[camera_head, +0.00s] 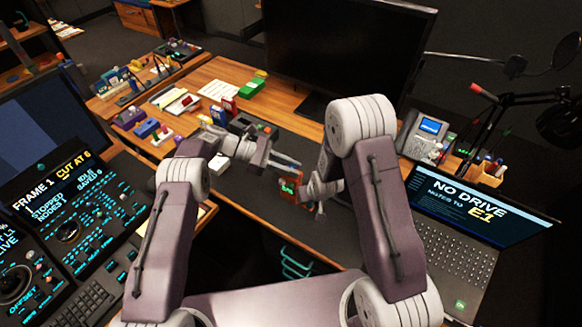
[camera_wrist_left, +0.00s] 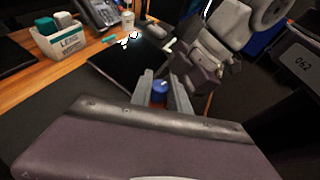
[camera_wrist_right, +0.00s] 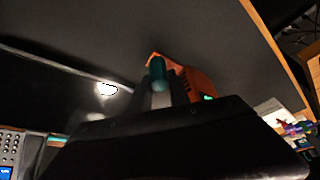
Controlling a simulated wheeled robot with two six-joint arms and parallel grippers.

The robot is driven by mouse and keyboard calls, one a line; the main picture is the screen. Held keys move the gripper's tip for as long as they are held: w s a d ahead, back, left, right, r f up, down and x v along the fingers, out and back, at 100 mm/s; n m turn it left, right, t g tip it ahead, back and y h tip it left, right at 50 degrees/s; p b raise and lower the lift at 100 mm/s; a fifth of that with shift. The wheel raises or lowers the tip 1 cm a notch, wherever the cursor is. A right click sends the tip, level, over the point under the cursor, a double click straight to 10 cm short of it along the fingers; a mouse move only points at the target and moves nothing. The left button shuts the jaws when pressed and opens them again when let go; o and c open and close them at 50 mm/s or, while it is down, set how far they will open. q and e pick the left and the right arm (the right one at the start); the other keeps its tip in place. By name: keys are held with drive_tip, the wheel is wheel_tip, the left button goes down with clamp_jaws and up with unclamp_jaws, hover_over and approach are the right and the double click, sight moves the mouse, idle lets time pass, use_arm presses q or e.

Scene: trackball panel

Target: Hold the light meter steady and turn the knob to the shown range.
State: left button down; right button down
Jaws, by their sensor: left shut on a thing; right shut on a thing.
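The light meter (camera_head: 290,190) is a small orange device with a green-lit display, above the desk's front edge between my two grippers. Its blue knob (camera_wrist_left: 160,87) with a pale mark shows in the left wrist view. My left gripper (camera_head: 292,165) comes in from the left, its two fingers shut on either side of the knob. My right gripper (camera_head: 313,193) is shut on the light meter, at its right side. In the right wrist view the orange body (camera_wrist_right: 185,75) rises beyond the gripper, with a teal cylinder in front. The display text is too small to read.
A monitor (camera_head: 345,45) stands behind. A laptop (camera_head: 470,235) reading "NO DRIVE" and "E1" is at right, near a desk phone (camera_head: 425,132). A control console (camera_head: 75,215) reading "FRAME 1 CUT AT 6" is at left. Several small coloured items crowd the back left desk.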

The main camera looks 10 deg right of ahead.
use_arm(q)
drive_tip(key=c, duration=1.2)
unclamp_jaws()
drive_tip(key=shift+c, duration=0.2)
drive_tip(key=shift+a, duration=0.1)
drive_tip(key=v, duration=0.7)
drive_tip(key=shift+a+r, duration=0.15)
